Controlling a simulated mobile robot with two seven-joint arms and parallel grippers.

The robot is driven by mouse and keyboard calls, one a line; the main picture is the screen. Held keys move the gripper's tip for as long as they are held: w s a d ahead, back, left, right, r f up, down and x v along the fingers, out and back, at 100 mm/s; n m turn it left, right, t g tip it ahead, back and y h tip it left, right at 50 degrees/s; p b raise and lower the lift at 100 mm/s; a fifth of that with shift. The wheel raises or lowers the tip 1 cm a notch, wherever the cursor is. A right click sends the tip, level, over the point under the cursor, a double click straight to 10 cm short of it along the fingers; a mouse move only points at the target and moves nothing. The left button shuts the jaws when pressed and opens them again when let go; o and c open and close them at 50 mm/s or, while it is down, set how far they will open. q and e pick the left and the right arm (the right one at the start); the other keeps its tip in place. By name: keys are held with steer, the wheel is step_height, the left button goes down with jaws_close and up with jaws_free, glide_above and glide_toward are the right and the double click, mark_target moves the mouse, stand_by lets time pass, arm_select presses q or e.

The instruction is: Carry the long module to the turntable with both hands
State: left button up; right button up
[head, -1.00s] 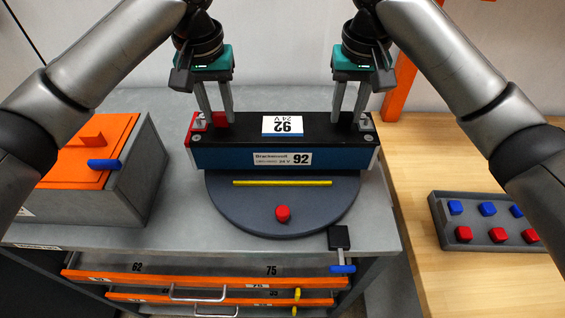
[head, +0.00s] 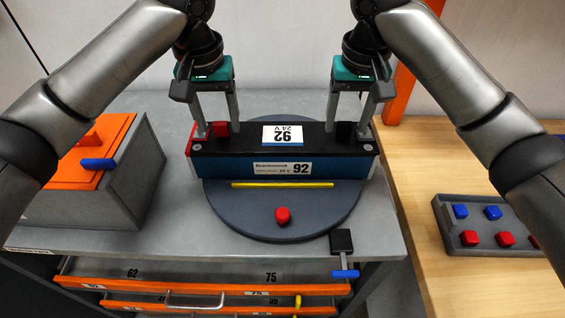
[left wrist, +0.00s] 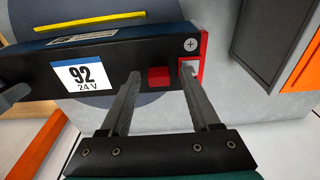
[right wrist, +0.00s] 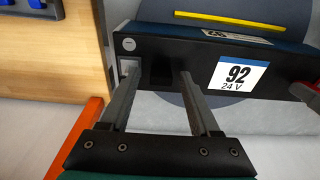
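The long module (head: 240,163), a black-topped blue box marked 92, lies level across the round dark turntable (head: 283,230); the contact beneath it is hidden. My left gripper (head: 218,131) is open at the module's left end. Its fingers stand on either side of a red block (left wrist: 159,77), with gaps visible in the left wrist view. My right gripper (head: 347,130) is open at the right end. Its fingers stand on either side of a black block (right wrist: 158,70), apart from it. Both grippers' fingertips are still low over the module's top.
A yellow strip (head: 282,185) and a red knob (head: 283,215) are on the turntable in front of the module. A grey box with an orange lid (head: 62,180) stands left. A blue-handled clamp (head: 341,241) sits at the front edge. A tray (head: 447,229) of blocks lies right.

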arm_select(q)
steer(key=shift+d+r, duration=0.1)
step_height(320, 180, up, 12)
steer(key=s, duration=0.1)
steer(key=shift+s, duration=0.2)
arm_select(e)
step_height(320, 180, up, 12)
steer(key=s, duration=0.1)
steer(key=shift+s, duration=0.25)
stand_by(0.6)
steer(key=shift+f, duration=0.1)
stand_by(0.4)
